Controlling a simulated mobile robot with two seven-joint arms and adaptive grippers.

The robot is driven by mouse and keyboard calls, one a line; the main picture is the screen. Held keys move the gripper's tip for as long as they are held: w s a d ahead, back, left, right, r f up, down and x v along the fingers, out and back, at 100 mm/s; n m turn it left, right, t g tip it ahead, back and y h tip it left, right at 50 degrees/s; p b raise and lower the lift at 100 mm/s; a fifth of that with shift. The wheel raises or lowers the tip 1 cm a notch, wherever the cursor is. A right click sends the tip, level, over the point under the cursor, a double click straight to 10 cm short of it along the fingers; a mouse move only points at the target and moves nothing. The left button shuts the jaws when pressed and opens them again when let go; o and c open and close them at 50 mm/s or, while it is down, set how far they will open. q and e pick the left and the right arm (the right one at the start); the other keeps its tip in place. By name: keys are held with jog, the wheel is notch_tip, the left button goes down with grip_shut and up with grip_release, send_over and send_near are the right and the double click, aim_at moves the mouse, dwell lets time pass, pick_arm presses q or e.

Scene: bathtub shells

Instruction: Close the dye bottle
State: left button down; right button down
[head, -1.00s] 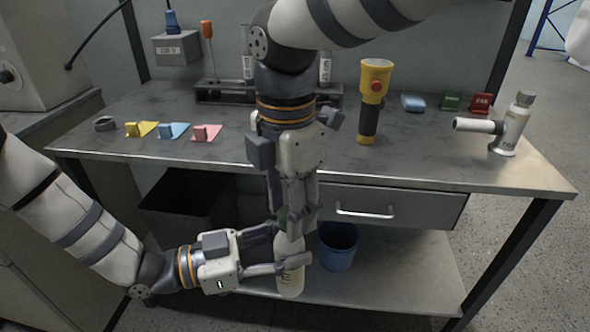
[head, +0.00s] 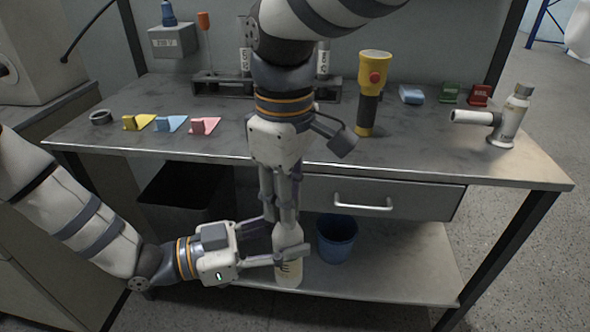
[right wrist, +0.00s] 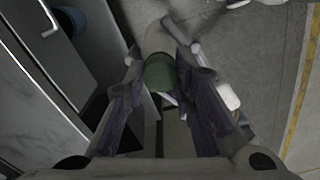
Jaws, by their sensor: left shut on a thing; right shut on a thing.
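A pale bottle (head: 289,270) with dark lettering stands nearly upright in front of the workbench, and my left gripper (head: 284,252) is shut around its body. My right gripper (head: 284,212) points straight down directly above it, at the bottle's top. In the right wrist view, a round dark green cap (right wrist: 159,72) sits between the fingertips of my right gripper (right wrist: 160,75), which is shut on it. In the head view the fingers hide the cap and the bottle's neck, so I cannot tell whether the cap is seated.
The workbench (head: 400,160) edge and drawer handle (head: 362,203) lie close behind. A blue bin (head: 337,240) stands right of the bottle on the lower shelf (head: 400,265).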

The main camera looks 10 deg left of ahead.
jog(key=m, duration=0.9)
jog(key=shift+m, duration=0.4)
jog(key=c, duration=1.3)
grip_release()
jog(key=shift+f, duration=0.1)
jog(key=shift+c, duration=0.2)
jog(key=shift+r, duration=2.45)
